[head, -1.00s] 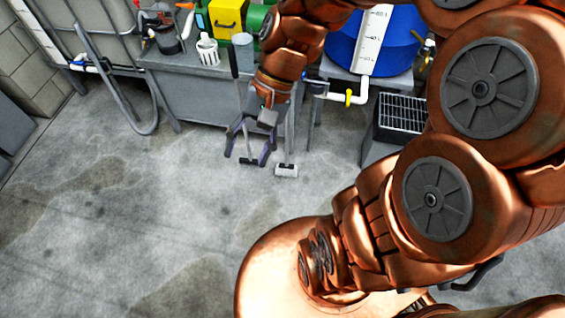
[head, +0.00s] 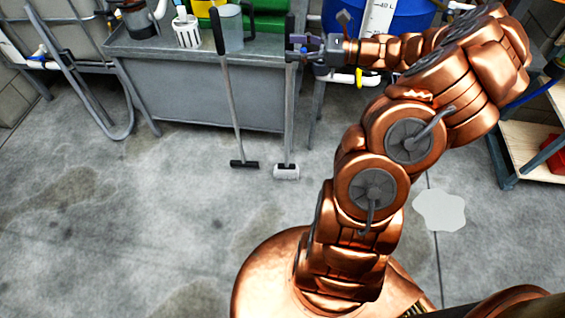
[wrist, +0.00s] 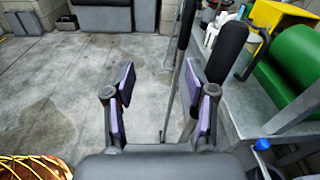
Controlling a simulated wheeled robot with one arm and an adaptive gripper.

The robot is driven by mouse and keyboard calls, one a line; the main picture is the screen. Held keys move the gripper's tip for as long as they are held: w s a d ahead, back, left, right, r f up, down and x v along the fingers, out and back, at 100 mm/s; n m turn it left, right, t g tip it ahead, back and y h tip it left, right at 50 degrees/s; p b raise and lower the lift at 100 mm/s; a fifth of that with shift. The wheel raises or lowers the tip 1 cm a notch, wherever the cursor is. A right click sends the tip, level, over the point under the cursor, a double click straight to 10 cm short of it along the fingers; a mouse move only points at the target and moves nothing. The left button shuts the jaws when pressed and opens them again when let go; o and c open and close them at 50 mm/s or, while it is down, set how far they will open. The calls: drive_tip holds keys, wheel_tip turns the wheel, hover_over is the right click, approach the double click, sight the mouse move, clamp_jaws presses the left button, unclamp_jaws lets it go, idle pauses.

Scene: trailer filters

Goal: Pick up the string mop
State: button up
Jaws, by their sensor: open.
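The string mop stands upright against the bench, its whitish head (head: 287,172) on the floor and its grey handle (head: 289,120) rising to a dark grip. My gripper (head: 300,45) is at the upper handle in the head view, partly covering it. In the wrist view my gripper (wrist: 160,80) is open, with purple pads apart and nothing clearly held. A thick dark grip (wrist: 226,52), probably the mop's, shows behind the right finger, which hides the handle below it. A second tool (head: 230,100) with a black head leans left of the mop; its thin handle (wrist: 175,80) appears beyond the fingers.
The grey metal bench (head: 190,88) stands behind the tools. It carries a white slotted cup (head: 187,32) and a green object (wrist: 290,65). A blue tank (head: 400,20) and a yellow-handled valve pipe (head: 345,77) are to the right.

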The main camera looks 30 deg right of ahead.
sight(290, 45)
drive_tip(key=d+f+m+t+h+b, duration=0.2)
drive_tip(key=d+f+m+t, duration=0.1)
drive_tip(key=d+f, duration=0.3)
drive_tip(key=shift+w+a+r+b, duration=0.35)
drive_tip(key=shift+w+a, duration=0.25)
drive_tip(key=shift+w, duration=0.55)
drive_tip(key=shift+w+a+r+b, duration=0.3)
drive_tip(key=shift+w+a, duration=0.3)
drive_tip(key=shift+w, duration=0.55)
drive_tip(key=shift+w+a+r+b, duration=0.35)
drive_tip(key=shift+w+a, duration=0.25)
drive_tip(key=shift+w, duration=0.55)
clamp_jaws()
